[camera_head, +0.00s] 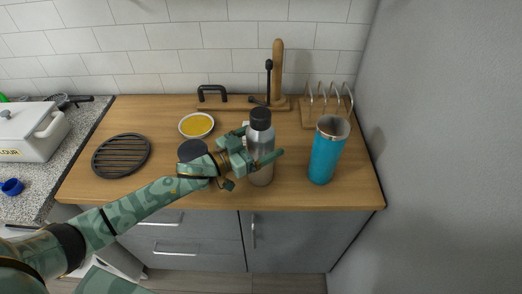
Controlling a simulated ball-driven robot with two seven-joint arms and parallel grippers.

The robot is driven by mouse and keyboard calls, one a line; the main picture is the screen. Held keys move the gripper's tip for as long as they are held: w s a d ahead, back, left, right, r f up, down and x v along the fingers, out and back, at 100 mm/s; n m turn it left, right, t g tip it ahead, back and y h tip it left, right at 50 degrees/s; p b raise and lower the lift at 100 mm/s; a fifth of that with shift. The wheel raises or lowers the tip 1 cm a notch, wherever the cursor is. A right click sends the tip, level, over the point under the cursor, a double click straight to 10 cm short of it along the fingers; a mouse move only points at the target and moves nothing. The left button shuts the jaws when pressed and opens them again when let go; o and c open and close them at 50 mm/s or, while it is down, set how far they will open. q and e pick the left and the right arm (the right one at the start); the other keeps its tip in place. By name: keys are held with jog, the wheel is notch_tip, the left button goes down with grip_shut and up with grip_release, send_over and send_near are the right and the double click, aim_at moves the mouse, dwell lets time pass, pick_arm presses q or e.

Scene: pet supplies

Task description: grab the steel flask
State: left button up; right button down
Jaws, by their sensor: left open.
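The steel flask (261,172) stands upright on the wooden counter, silver with a black cap, right of centre in the head view. My left gripper (264,160) is at the flask, its green fingers reaching around the flask's middle from the left. The jaws are open; one finger crosses in front of the flask, and the far finger is partly hidden. I cannot tell whether the fingers touch it. My right gripper is not in view.
A blue tumbler (324,155) stands right of the flask. A bowl with yellow contents (197,125), a black round trivet (121,155), a rack (325,108) and a wooden post stand (278,75) share the counter. A grey wall (440,150) bounds the right.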

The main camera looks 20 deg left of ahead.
pick_arm(q)
jog(key=c, duration=1.3)
